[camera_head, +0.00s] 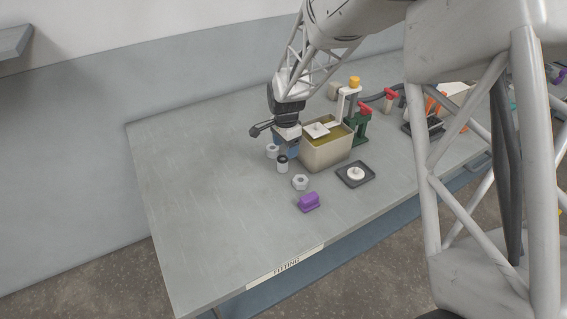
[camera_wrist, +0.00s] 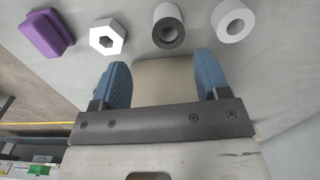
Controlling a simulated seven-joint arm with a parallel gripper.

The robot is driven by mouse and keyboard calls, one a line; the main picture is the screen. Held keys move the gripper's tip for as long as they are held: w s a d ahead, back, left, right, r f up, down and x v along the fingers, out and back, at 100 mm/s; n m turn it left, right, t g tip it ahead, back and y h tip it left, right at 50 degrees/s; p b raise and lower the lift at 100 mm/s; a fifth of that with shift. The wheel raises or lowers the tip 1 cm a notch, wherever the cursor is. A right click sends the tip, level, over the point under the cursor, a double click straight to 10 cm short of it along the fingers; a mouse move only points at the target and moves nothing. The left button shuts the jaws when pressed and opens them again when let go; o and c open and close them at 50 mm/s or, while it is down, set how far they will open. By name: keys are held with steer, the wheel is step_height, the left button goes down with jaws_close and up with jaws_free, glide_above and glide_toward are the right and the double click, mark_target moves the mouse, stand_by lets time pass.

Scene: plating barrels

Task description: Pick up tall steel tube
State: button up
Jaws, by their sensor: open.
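A short upright tube with a pale body and dark top (camera_head: 282,164) stands on the table left of the tan tub; it shows in the wrist view as a hollow tube with a dark end ring (camera_wrist: 168,27). A paler ring-shaped tube (camera_head: 272,150) stands just behind it, also seen in the wrist view (camera_wrist: 233,20). I cannot tell for certain which is the tall steel tube. My gripper (camera_head: 287,143) is open, close above these tubes beside the tub. Its blue fingers (camera_wrist: 164,65) are apart in the wrist view, with both tubes beyond their tips and a tan surface between them.
A pale hex nut (camera_head: 300,182) and a purple block (camera_head: 309,202) lie nearer the front. The tan tub (camera_head: 326,156) stands right of my gripper, with a dark tray (camera_head: 369,181) beside it. Green and red fittings (camera_head: 361,125) stand behind. The table's left side is clear.

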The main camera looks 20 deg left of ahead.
mark_target(283, 164)
steer(key=shift+w+a+f, duration=0.15)
steer(key=shift+a+f, duration=0.4)
steer(key=shift+f, duration=1.3)
steer(key=shift+w+f, duration=0.1)
steer(key=shift+f, duration=2.5)
steer(key=shift+c, duration=0.5)
